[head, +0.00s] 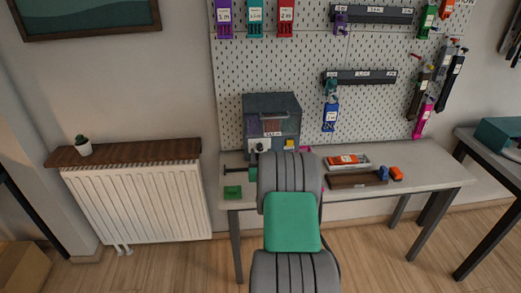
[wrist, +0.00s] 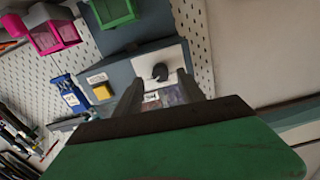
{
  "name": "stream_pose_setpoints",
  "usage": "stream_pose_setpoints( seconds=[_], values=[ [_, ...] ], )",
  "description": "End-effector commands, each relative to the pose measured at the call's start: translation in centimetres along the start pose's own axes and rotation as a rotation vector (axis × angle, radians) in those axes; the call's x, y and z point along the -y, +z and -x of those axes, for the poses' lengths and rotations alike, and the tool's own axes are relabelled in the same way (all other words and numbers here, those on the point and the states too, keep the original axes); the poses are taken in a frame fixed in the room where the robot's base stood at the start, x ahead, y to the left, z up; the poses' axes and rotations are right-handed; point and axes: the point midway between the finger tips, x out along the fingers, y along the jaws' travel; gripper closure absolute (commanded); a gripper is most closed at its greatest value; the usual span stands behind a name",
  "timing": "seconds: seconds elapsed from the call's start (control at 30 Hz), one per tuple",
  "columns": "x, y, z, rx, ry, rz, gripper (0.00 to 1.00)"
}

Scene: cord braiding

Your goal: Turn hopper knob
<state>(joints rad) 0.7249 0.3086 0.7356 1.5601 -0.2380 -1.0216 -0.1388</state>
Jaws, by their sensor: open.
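The hopper (head: 272,106) is a dark grey box at the back of the workbench, against the pegboard. Its black round knob (wrist: 160,72) sits on a pale front panel (wrist: 173,57), and it also shows small in the head view (head: 259,147). My gripper (wrist: 158,81) is open, its two dark fingers apart. In the wrist view the knob appears between and just beyond the fingertips, with no contact visible. The gap in depth cannot be told. A yellow square (wrist: 102,91) is on the hopper's face. My arm covers part of the bench in the head view.
A green bin (head: 233,192) sits at the bench's (head: 430,176) front left. A tray with an orange item (head: 344,160), a brown block (head: 356,180) and small blue and orange pieces lie to the right. Tools hang on the pegboard (head: 290,70). A radiator (head: 135,200) stands left.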

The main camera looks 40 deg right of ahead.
Motion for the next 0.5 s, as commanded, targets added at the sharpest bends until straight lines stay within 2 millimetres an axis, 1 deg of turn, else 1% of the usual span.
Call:
stream_pose_setpoints(
  seconds=[0.03,0.1,0.2,0.43,0.5],
  values=[
    [0.1,-0.1,-0.9,-0.001,-0.001,0.001,0.53],
    [0.1,-0.1,-1.9,0.0,-0.002,0.0,0.53],
    [0.1,-0.1,-2.6,0.0,-0.001,0.001,0.53],
    [0.1,0.0,-2.7,0.001,-0.001,0.0,0.53],
    [0.1,0.0,-2.7,0.001,-0.001,0.0,0.59]
  ],
)
